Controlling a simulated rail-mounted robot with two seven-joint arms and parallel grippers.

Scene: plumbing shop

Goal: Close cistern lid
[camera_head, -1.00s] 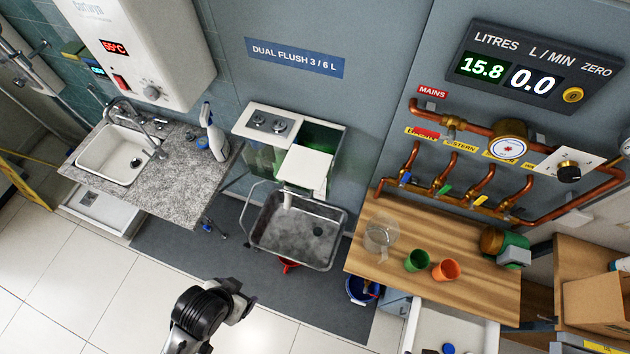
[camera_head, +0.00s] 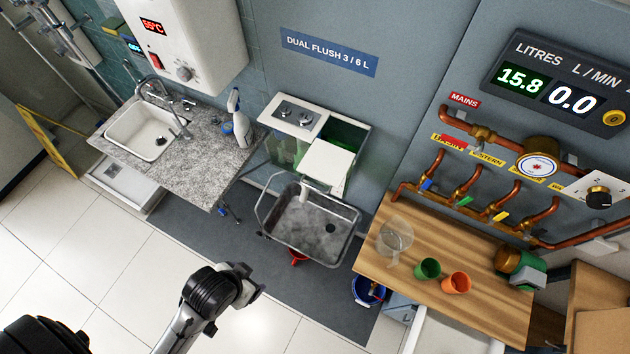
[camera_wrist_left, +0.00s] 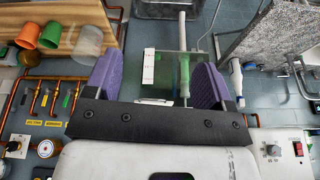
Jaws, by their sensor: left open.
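The cistern (camera_head: 284,150) stands against the wall, with greenish see-through sides. A white top panel with two round buttons (camera_head: 297,118) covers its left part. A white lid panel (camera_head: 327,160) lies tilted at the front right, and the green inside shows open behind it. In the left wrist view the cistern (camera_wrist_left: 172,72) is between and beyond my fingers, with a white panel (camera_wrist_left: 149,66) at its left. My left gripper (camera_wrist_left: 155,68) is open, its purple fingers wide apart with nothing visible held. The left fingers do not show in the head view. My right gripper is not in view.
A grey metal basin (camera_head: 310,225) stands in front of the cistern. A sink counter (camera_head: 200,160) with a spray bottle (camera_head: 237,120) is to the left. A wooden bench (camera_head: 450,265) with a clear jug and cups is to the right, below copper pipes.

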